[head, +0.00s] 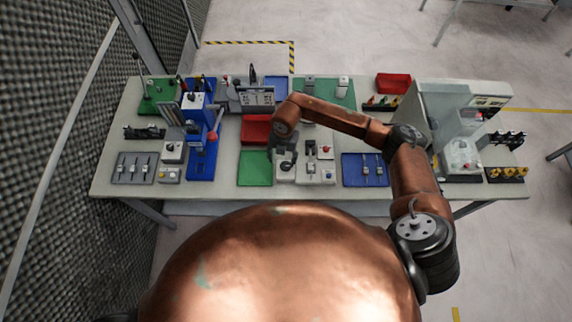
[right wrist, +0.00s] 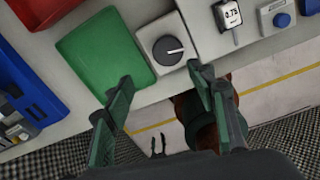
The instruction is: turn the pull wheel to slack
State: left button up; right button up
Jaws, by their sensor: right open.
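The pull wheel appears to be the round black knob with a white pointer line (right wrist: 168,50), on a light grey box. In the right wrist view its pointer line points right. In the head view its grey box (head: 285,173) stands at the front middle of the bench, partly covered by my gripper. My right gripper (right wrist: 154,82) is open and empty, with its fingertips on the near side of the knob, one to each side and seemingly apart from it. In the head view the right gripper (head: 284,152) hangs over the knob box. I do not see my left gripper in the head view.
A green tray (right wrist: 103,52) lies left of the knob box. A red bin (head: 256,129), a blue tray (head: 352,170) and a large grey machine (head: 440,115) crowd the bench.

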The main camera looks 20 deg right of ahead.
aim_at(286, 165)
jog(key=shift+w+d+f+h, duration=0.1)
jog(key=shift+w+d+h, duration=0.05)
jog(key=shift+d, duration=0.25)
jog(key=shift+w+d+h, duration=0.1)
jog(key=shift+d+h, duration=0.05)
jog(key=shift+d, duration=0.2)
jog(key=shift+d+f, duration=0.15)
jog(key=shift+f, duration=0.2)
notch_tip(286, 165, down, 7)
jog(key=shift+r+p, duration=0.1)
jog(key=shift+p, duration=0.85)
jog(key=c, duration=1.2)
